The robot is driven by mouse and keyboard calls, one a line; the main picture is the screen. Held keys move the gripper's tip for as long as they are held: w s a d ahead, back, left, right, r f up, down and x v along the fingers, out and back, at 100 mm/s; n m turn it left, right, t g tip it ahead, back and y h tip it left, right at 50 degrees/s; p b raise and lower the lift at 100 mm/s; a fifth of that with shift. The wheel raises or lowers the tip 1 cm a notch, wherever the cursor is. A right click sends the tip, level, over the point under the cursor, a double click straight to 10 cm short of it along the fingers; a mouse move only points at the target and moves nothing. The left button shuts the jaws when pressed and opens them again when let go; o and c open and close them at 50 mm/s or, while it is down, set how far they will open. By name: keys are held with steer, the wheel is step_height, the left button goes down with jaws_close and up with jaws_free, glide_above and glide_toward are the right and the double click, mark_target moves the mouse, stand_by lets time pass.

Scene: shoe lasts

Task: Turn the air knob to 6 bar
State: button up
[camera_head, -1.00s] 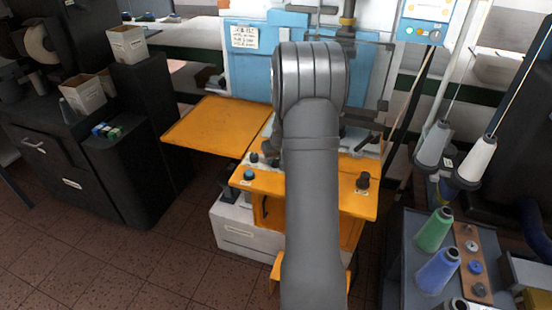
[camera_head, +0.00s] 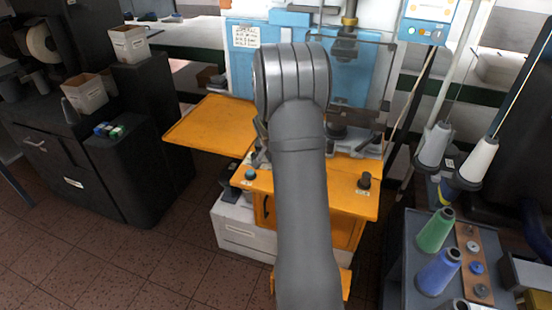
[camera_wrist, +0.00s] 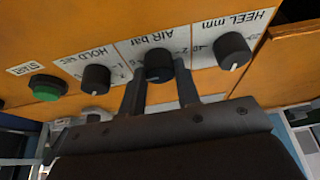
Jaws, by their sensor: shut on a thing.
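In the wrist view, the air knob (camera_wrist: 159,62) is a black round knob on a white scale marked "AIR bar", which appears upside down. My gripper (camera_wrist: 161,82) has one finger on each side of this knob and is shut on it. A small pale mark shows on the knob's lower edge, but I cannot tell which number it points to. In the head view, my grey arm covers the middle of the orange machine (camera_head: 345,203) and hides the air knob and the fingers.
In the wrist view, the "HEEL mm" knob (camera_wrist: 232,50) is close on the right. The "HOLD s" knob (camera_wrist: 96,78) and green START button (camera_wrist: 47,88) are on the left. In the head view, an orange side table (camera_head: 212,120) and a cart with thread cones (camera_head: 437,230) flank the machine.

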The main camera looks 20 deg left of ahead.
steer(key=shift+m, duration=0.3)
steer(key=o, duration=1)
steer(key=shift+r, duration=0.15)
steer(key=v, duration=1.7)
steer(key=shift+a+r, duration=0.15)
steer(key=shift+a, duration=0.05)
steer(key=x, duration=1.7)
steer(key=shift+d+f, duration=0.2)
steer(key=shift+f, duration=0.1)
